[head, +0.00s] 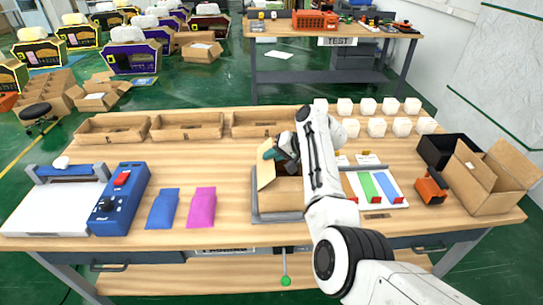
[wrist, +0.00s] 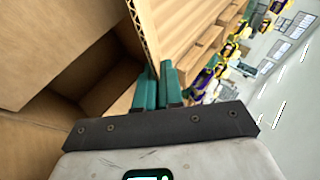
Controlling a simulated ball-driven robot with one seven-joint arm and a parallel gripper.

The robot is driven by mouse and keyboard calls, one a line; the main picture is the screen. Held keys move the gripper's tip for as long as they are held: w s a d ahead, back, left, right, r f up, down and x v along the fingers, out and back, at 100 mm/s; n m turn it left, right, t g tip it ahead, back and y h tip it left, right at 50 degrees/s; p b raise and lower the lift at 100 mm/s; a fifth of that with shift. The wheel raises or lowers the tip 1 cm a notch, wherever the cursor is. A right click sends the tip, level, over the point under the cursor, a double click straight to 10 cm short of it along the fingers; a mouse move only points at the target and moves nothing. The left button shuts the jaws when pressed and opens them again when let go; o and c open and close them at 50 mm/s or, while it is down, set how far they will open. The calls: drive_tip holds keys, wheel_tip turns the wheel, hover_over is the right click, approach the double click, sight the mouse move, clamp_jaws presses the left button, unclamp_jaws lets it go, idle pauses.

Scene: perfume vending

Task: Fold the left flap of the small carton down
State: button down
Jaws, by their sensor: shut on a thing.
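The small carton (head: 280,194) sits in a grey tray (head: 256,215) near the table's front edge, partly hidden by my arm. Its left flap (head: 264,174) stands upright. My gripper (head: 272,154), with teal fingers, is at the upper edge of that flap. In the wrist view the fingers (wrist: 157,88) are closed on the left flap (wrist: 146,38), whose corrugated edge runs down between them. The carton's open, dark inside (wrist: 85,85) shows left of the fingers.
Three shallow cardboard trays (head: 188,127) line the back of the table. Blue (head: 162,208) and magenta (head: 202,206) pouches and a blue sealing machine (head: 122,198) are at left. Colored strips (head: 367,187), an orange device (head: 431,188) and a larger open carton (head: 487,180) are at right.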

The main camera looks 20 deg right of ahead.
drive_tip(key=c, duration=1.3)
unclamp_jaws()
drive_tip(key=shift+c, duration=0.2)
drive_tip(key=v, duration=1)
drive_tip(key=shift+s+d+r, duration=0.2)
drive_tip(key=shift+s+d, duration=0.05)
